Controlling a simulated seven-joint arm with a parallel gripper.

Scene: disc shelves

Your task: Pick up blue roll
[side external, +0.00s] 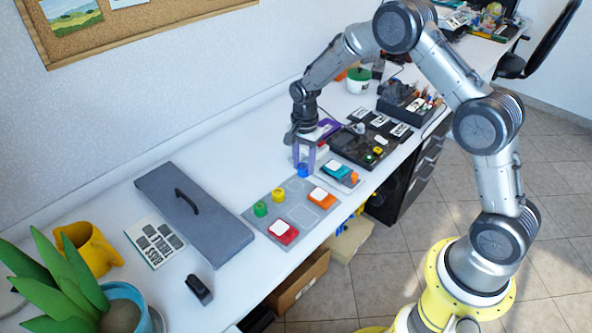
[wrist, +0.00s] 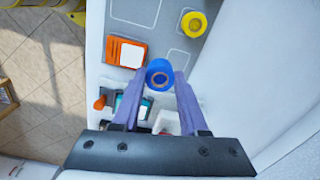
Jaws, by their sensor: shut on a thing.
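The blue roll (wrist: 159,74) is a small blue cylinder with a tan core. My gripper (wrist: 160,78) has purple fingers, and their tips are closed on the roll's two sides in the wrist view. In the side external view the blue roll (side external: 303,171) shows at the lower end of my gripper (side external: 303,163), over the grey board's upper edge. From these views I cannot tell whether the roll still touches the surface below.
The grey board (side external: 262,228) carries a green roll (side external: 260,209), a yellow roll (side external: 278,196), a red-and-white block (side external: 283,231) and an orange-and-white block (side external: 321,196). A teal block (side external: 336,170) and an orange roll (side external: 354,177) stand close beside my gripper. A dark grey panel with a handle (side external: 196,214) lies left.

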